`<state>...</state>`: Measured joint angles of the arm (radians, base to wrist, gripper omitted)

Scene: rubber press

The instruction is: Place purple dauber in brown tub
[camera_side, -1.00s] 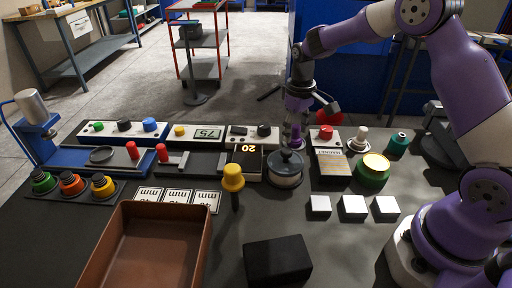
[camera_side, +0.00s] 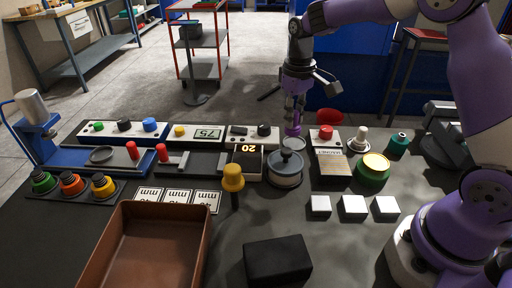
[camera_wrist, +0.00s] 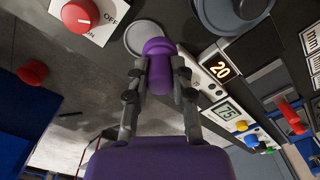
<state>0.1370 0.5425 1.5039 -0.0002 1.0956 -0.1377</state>
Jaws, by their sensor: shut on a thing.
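My gripper (camera_side: 293,112) is shut on the purple dauber (camera_side: 292,130) and holds it upright above the back of the table, just behind a round grey pot with a dark knob (camera_side: 285,170). In the wrist view the purple dauber (camera_wrist: 159,62) sits between the two fingers of my gripper (camera_wrist: 158,80). The brown tub (camera_side: 113,228) stands empty at the front left of the table, well to the left and front of my gripper. The tub does not show in the wrist view.
A yellow-topped dauber (camera_side: 233,178) stands between my gripper and the tub. A display box reading 20 (camera_side: 249,160), a panel reading 75 (camera_side: 208,132) and red-handled parts (camera_side: 162,152) lie along the back. A black block (camera_side: 277,260) sits right of the tub.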

